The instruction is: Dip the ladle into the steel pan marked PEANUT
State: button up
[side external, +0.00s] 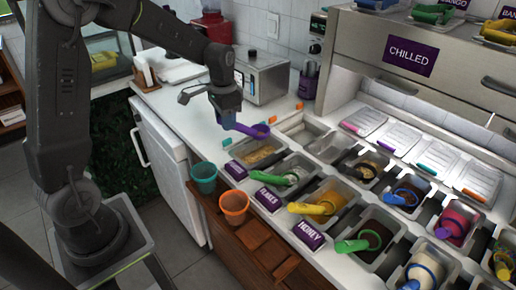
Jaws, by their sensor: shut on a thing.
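My gripper (224,113) is shut on the handle of a purple ladle (243,128) near the back end of the row of pans. The ladle's cup end (261,131) points right and sits above a steel pan (237,156) with tan, crumbly contents. The ladle looks clear of the contents, though the exact gap is hard to judge. A purple label block (235,170) stands in front of this pan, but its word is too small to read. The inside of the cup is not clear.
Neighbouring pans hold a green ladle (269,178) and a yellow ladle (310,208). A HONEY label (309,233) stands nearer. Teal (204,178) and orange (234,207) cups stand at the counter's front edge. A steel dispenser (263,78) stands behind my gripper.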

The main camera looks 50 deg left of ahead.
aim_at(249, 132)
dwell(0.3)
jog(key=shift+w+d+r+g, duration=0.15)
jog(key=shift+w+r+g, duration=0.2)
jog(key=shift+g, duration=0.05)
jog(key=r+g, duration=0.1)
jog(key=r, duration=0.1)
jog(key=w+d+r+n+g, duration=0.1)
jog(key=r+g, duration=0.1)
jog(key=w+r+g, duration=0.1)
jog(key=r+g, duration=0.1)
jog(key=shift+d+n, duration=0.2)
jog(key=shift+n, duration=0.2)
jog(key=shift+g, duration=0.3)
jog(key=shift+d+f, duration=0.15)
jog(key=shift+f, duration=5.9)
jog(key=shift+w, duration=3.05)
jog(key=shift+s+f+t, duration=0.4)
jog(key=shift+s+t, duration=0.3)
jog(key=shift+s+f+t, duration=0.4)
jog(key=shift+s+t, duration=0.25)
jog(key=shift+t, duration=0.05)
jog(key=shift+s+f+t, duration=0.85)
jog(key=shift+s+t, duration=0.1)
jog(key=shift+t, duration=0.15)
jog(key=shift+r, duration=0.15)
